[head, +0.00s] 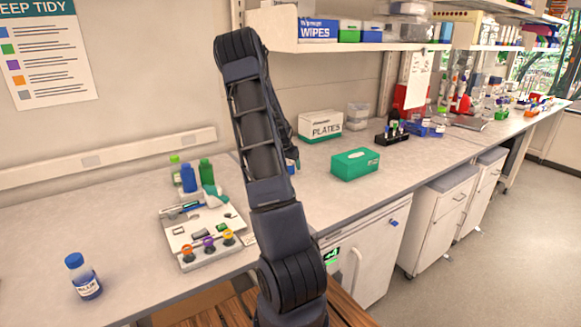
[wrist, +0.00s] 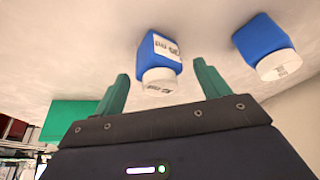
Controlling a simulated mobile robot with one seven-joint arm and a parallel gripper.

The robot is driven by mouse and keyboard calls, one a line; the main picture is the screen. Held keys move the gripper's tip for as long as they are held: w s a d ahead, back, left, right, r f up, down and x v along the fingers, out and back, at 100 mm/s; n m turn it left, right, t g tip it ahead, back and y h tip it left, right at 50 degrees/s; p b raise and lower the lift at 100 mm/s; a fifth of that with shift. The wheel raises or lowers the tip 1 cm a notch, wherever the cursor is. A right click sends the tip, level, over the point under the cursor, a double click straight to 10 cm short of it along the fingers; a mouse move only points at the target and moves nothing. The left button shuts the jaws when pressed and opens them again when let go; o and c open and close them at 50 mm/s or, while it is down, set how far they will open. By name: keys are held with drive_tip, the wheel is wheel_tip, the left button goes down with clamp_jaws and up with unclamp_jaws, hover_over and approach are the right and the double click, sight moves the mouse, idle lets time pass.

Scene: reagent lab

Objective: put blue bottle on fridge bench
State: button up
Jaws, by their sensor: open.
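In the wrist view, which looks upside down, a blue bottle (wrist: 161,52) with a white cap and a label stands between the fingertips of my gripper (wrist: 161,68). The green fingers are spread, and I cannot tell whether they touch it. A second blue bottle (wrist: 264,43) with a white cap is to the right, outside the fingers. In the head view my arm mostly hides the gripper and these bottles. The bench (head: 335,205) runs above a white fridge-like door (head: 365,262).
A green box (head: 355,164) and a PLATES box (head: 321,125) stand right of my arm. A tray (head: 185,238) with small items, plus blue and green bottles (head: 207,172), is on the left. A shelf (head: 350,45) hangs above. Bench in front of the green box is clear.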

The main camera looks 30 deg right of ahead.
drive_tip(key=s+a+r+n+y, duration=0.1)
drive_tip(key=s+a+r, duration=0.2)
drive_tip(key=a+r, duration=0.25)
drive_tip(key=s+a+r+n+t+y, duration=0.1)
drive_tip(key=s+a+r, duration=0.2)
drive_tip(key=a+r, duration=0.25)
drive_tip(key=s+a+r+n, duration=0.1)
drive_tip(key=s+a+r, duration=0.1)
drive_tip(key=a+r, duration=0.4)
drive_tip(key=s+a+r+n, duration=0.2)
drive_tip(key=s+a+n, duration=0.1)
drive_tip(key=s+a, duration=0.4)
drive_tip(key=s+a+r+n+t+y, duration=0.1)
drive_tip(key=s+a+r+n, duration=0.2)
drive_tip(key=s+a, duration=0.4)
drive_tip(key=s+a+r+n+y, duration=0.1)
drive_tip(key=s+a+r+n, duration=0.2)
drive_tip(key=s+a, duration=0.5)
drive_tip(key=s+n, duration=0.1)
drive_tip(key=s, duration=0.6)
drive_tip(key=shift+r+n+t, duration=0.25)
drive_tip(key=shift+n+t, duration=0.05)
drive_tip(key=shift+t, duration=0.1)
